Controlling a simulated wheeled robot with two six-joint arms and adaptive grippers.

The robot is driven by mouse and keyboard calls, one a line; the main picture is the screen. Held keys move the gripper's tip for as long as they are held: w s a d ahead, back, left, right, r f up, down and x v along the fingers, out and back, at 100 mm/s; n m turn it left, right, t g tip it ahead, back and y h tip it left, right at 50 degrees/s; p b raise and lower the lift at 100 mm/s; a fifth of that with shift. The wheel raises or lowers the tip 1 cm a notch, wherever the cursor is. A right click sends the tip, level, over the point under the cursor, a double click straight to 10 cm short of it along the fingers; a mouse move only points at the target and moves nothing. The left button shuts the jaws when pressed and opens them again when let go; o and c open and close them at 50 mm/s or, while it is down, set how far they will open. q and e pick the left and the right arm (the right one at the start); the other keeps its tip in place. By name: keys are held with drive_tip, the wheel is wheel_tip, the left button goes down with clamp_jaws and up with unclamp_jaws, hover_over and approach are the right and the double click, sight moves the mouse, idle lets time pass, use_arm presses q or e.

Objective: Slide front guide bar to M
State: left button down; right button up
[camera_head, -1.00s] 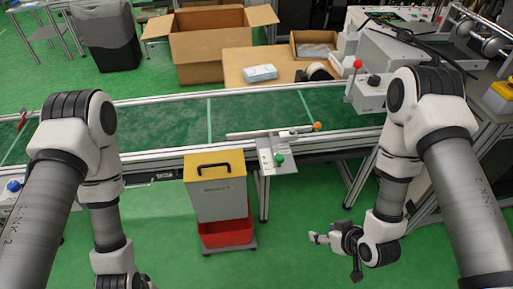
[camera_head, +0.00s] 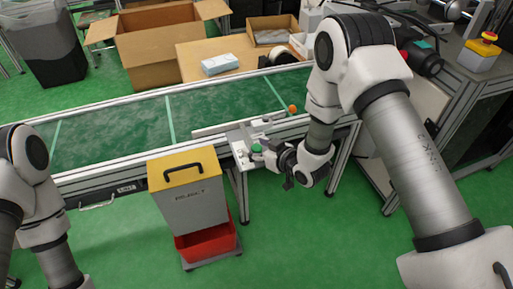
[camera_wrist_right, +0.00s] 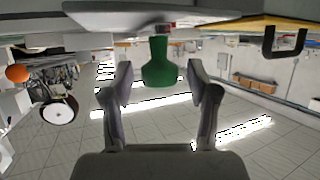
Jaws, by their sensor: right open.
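The front guide bar (camera_head: 212,130) is a pale bar along the near rail of the green conveyor, with an orange ball (camera_head: 292,109) by its right end. A metal bracket plate (camera_head: 239,150) with a green knob (camera_head: 256,148) sits at its near side. My right gripper (camera_head: 262,153) is at the knob. In the right wrist view the open fingers (camera_wrist_right: 162,82) stand on either side of the green knob (camera_wrist_right: 160,66), with gaps visible. No M mark is readable. My left gripper is out of view.
A yellow-lidded grey bin (camera_head: 187,200) over a red tray (camera_head: 207,241) stands just left of the bracket, in front of the conveyor (camera_head: 120,131). A table (camera_head: 205,50) with a blue-white pack (camera_head: 221,64) is behind. Green floor is open at the front.

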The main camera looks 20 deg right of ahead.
clamp_jaws()
drive_tip(key=shift+w, duration=1.3)
unclamp_jaws()
drive_tip(key=shift+a, duration=0.1)
drive_tip(key=v, duration=1.2)
